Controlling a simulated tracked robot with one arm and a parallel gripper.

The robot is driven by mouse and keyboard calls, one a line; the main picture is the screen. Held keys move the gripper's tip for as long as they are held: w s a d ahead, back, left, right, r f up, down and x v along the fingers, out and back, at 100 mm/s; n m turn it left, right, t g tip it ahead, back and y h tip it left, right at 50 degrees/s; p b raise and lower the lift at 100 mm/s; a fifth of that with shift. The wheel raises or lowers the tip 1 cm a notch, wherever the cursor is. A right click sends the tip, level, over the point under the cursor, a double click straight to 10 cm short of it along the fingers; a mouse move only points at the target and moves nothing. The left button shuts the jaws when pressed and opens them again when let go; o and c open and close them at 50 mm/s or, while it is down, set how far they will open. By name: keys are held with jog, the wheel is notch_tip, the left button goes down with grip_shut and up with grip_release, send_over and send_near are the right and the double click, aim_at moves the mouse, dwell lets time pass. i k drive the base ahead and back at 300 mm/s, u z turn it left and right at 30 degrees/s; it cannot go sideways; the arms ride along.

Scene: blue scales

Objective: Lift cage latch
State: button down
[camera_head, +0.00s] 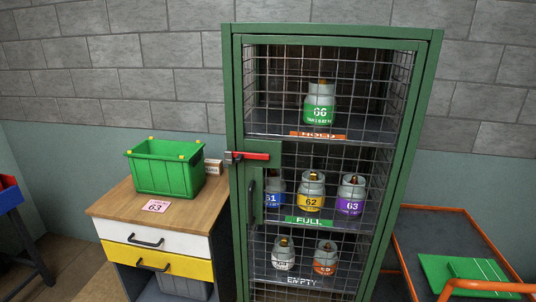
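A tall green cage (431,110) with a wire mesh door stands in the middle of the view. Its latch (249,156) is a red bar lying roughly level across the left door edge, at about the height of the upper shelf. A dark door handle (252,202) sits below it on a green plate. The door looks shut. My gripper is not in the picture.
At left, a wooden-topped drawer cabinet (118,204) carries a green bin (165,170) and a pink card marked 63 (156,206). At right stands an orange-framed cart (440,209) with a green mat (435,268). A blue-topped stand (10,199) is at the far left edge.

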aim_at(239, 155)
jog(key=z, duration=0.15)
jog(key=i, duration=1.05)
jog(key=z, duration=0.2)
